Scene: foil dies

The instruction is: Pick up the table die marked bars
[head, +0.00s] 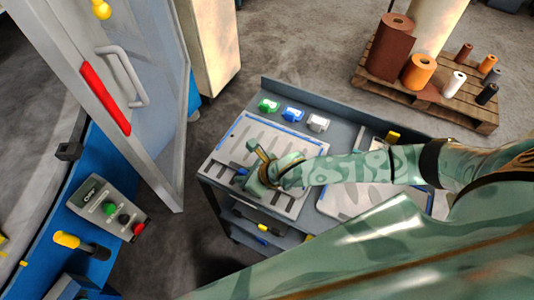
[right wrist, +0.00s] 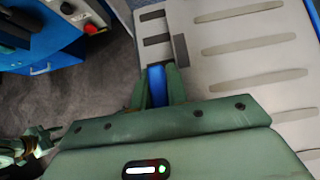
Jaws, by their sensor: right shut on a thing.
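My right gripper (head: 258,172) is over the left part of the grey tray (head: 227,150) on the cart. In the right wrist view its fingers (right wrist: 157,88) are shut on a narrow blue piece (right wrist: 157,77). The blue piece lies at the tray's edge, beside a dark grey block (right wrist: 180,50). No bars marking can be read on it, and its lower part is hidden by the fingers. I cannot tell whether it is lifted.
Green (head: 268,105), blue (head: 292,113) and white (head: 318,123) labelled blocks stand along the cart's back. A second slotted tray (head: 340,203) lies right, partly under my arm. A machine with a control box (head: 108,208) stands left. A pallet (head: 440,100) of rolls stands behind.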

